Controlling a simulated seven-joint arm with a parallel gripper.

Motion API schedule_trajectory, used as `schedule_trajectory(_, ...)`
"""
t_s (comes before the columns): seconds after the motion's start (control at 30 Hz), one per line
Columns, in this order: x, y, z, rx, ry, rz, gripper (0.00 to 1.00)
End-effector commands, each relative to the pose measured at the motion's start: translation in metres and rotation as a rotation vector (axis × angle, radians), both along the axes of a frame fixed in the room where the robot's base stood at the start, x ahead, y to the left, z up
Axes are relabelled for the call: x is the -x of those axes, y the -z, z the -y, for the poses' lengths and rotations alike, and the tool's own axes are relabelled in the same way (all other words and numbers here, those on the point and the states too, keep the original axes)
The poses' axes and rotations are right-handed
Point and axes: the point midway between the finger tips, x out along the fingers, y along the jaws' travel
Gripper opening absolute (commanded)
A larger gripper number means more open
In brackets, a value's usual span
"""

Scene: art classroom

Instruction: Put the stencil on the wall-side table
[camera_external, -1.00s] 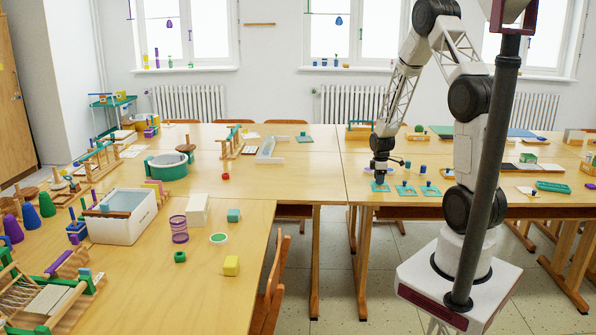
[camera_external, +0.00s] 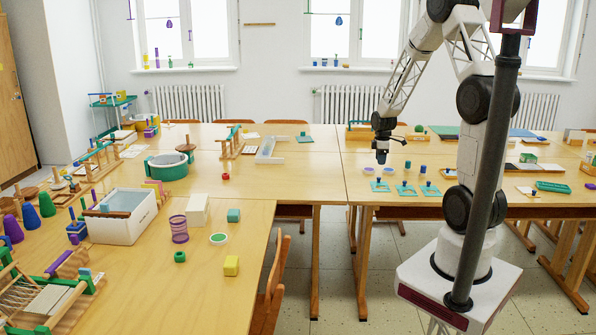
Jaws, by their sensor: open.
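Several small teal square pieces with holes or knobs, which look like stencils, lie in a row near the front edge of the long table. The left one (camera_external: 380,186) is under my gripper, the middle one (camera_external: 405,190) and the right one (camera_external: 430,191) lie beside it. I cannot tell which is the task's stencil. My gripper (camera_external: 382,160) points down, open and empty, a little above and behind the left square, apart from it. The long table (camera_external: 318,182) runs along the window wall.
Small purple discs (camera_external: 369,170) and blue cylinders (camera_external: 423,169) stand just behind the squares. A wooden frame (camera_external: 232,145) and grey tray (camera_external: 269,150) are farther left. The left table (camera_external: 215,290) holds a white bin (camera_external: 122,226) and small blocks.

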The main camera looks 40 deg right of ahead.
Motion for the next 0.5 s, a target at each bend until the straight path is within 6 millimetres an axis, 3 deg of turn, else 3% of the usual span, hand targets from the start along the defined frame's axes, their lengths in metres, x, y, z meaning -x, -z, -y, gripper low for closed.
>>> schedule_trajectory(0.2,0.000,-0.020,0.000,0.001,0.000,0.001,0.47)
schedule_trajectory(0.5,0.000,-0.025,0.000,-0.001,0.000,-0.001,0.47)
